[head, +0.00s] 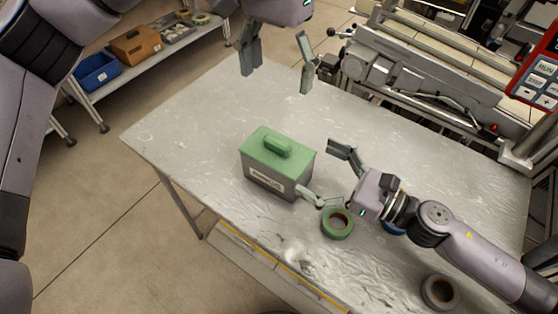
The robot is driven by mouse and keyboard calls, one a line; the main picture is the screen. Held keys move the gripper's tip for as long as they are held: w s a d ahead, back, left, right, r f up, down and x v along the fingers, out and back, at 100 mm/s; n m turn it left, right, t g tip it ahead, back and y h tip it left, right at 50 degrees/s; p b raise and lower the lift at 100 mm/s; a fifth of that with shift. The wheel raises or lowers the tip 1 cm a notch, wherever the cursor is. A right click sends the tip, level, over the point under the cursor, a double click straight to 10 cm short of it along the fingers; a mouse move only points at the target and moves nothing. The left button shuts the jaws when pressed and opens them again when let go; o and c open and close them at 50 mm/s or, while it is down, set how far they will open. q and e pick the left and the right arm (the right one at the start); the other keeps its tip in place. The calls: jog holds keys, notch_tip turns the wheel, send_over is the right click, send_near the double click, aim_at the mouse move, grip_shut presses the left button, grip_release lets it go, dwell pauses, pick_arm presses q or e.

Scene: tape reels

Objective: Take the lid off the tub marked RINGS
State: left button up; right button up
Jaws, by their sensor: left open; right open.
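The grey tub (262,183) stands upright on the metal table with its green lid (260,156) on. The lid has a raised green handle (279,147) on top. A pale label (266,180) is on the tub's front, its text too small to read surely. My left gripper (277,81) is open and empty, pointing down beyond the tub in the picture. My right gripper (317,168) is open and empty, just right of the tub, its fingers spread towards it. I cannot tell whether the lower finger touches the tub.
A green tape reel (326,226) lies beside my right gripper. A blue round thing (393,228) is partly hidden under my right arm. A dark tape reel (427,292) lies near the front right. The table (195,128) is clear left of the tub. A machine (400,70) stands behind.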

aim_at(305, 175)
notch_tip(305, 175, down, 5)
jog(key=shift+w+a, duration=0.1)
jog(key=shift+x, duration=3.75)
jog(key=shift+w+r, duration=0.1)
jog(key=shift+r, duration=0.15)
jog(key=shift+c, duration=0.4)
